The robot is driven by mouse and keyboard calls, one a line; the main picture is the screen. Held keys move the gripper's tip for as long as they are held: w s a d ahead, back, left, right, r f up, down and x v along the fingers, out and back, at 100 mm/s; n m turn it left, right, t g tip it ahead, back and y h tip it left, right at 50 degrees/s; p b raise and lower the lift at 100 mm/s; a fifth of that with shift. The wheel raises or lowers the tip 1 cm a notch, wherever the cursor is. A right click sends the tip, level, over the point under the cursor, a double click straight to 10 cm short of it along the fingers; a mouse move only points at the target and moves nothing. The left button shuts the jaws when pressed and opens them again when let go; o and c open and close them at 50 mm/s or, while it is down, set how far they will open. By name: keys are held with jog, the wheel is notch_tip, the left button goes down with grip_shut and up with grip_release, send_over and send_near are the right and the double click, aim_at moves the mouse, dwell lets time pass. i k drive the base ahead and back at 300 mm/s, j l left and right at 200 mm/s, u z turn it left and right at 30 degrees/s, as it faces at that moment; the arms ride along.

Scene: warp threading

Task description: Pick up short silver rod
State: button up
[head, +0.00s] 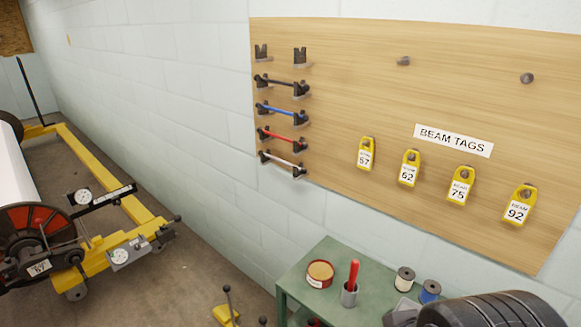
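The short silver rod (281,160) lies across a pair of dark brackets at the bottom of the rod rack, on the left side of the wooden wall board (350,60). It is the lowest rod there, with dark ends at the brackets. My gripper's fingertips are not in the head view, so I cannot see whether it is open or shut. Nothing touches the silver rod apart from its brackets.
Above it hang a red rod (281,136), a blue rod (280,110) and a dark rod (280,83); the top brackets (300,57) are empty. Yellow beam tags (460,186) hang right. A green table (300,270) holds a tin, a red-handled tool and spools.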

aim_at(303, 171)
jog(key=i+j, duration=0.1)
jog(key=j, duration=0.15)
jog(key=i+j, duration=0.1)
jog(key=j, duration=0.15)
jog(key=z, duration=3.25)
jog(key=u, duration=3.25)
jog(key=i+j+z, duration=0.15)
jog(key=z, duration=0.6)
jog(key=i+j+z, duration=0.15)
jog(key=j, duration=0.35)
jog(key=i+j+z, duration=0.15)
jog(key=j, duration=0.35)
jog(key=i+j+z, duration=0.2)
jog(key=j, duration=0.3)
jog(key=i+j+z, duration=0.15)
jog(key=j, duration=0.4)
jog(key=j+z, duration=0.15)
jog(key=j, duration=0.4)
